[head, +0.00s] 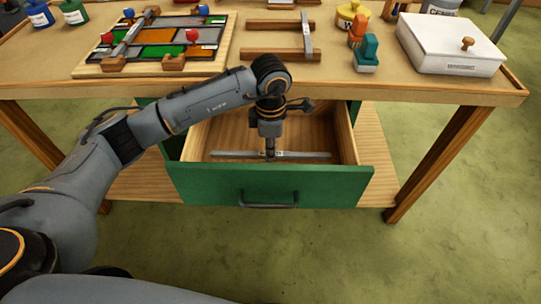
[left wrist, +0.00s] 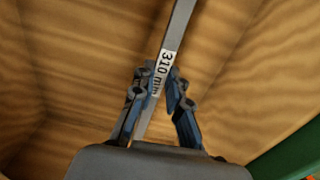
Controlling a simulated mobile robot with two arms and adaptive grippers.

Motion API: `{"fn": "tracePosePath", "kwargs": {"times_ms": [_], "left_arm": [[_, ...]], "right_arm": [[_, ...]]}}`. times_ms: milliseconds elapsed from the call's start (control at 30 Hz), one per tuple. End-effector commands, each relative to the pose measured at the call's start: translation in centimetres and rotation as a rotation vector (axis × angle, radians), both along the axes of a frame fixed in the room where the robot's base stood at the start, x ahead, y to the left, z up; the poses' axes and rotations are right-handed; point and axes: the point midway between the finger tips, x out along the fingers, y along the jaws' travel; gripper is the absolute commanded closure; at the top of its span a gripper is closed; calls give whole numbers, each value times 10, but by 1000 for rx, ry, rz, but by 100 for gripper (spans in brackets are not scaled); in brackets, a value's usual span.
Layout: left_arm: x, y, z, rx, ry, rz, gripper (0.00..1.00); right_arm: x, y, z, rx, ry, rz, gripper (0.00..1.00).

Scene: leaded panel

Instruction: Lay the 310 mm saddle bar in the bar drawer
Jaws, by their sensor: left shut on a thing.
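The 310 mm saddle bar (head: 310,155) is a thin grey metal bar with a white label. It lies crosswise inside the open bar drawer (head: 262,185), which has a green front and a wooden inside. My left gripper (head: 270,153) reaches down into the drawer and is shut on the bar near its middle. In the left wrist view the bar (left wrist: 178,25) runs between the fingers (left wrist: 158,95), and its label reads 310 mm. I cannot tell whether the bar touches the drawer floor. My right gripper is not in view.
The table (head: 400,92) stands above the drawer. The drawer's side walls are close to the bar's ends.

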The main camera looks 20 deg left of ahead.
Motion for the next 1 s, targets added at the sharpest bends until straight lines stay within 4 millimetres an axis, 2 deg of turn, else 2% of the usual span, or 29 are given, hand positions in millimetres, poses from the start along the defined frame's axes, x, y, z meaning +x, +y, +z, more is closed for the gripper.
{"fn": "tracePosePath", "kwargs": {"times_ms": [100,200,667,700,800,1000], "left_arm": [[-1,0,-18,-1,3,-1,100],[0,0,-27,0,1,-1,100],[0,0,-29,-1,-1,-1,100],[-1,0,-30,1,1,0,79],[-1,0,-30,0,2,0,63],[-1,0,-30,0,2,0,63]], "right_arm": [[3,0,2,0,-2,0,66],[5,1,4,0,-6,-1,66],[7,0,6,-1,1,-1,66],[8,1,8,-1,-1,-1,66],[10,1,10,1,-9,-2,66],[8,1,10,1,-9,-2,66]]}}
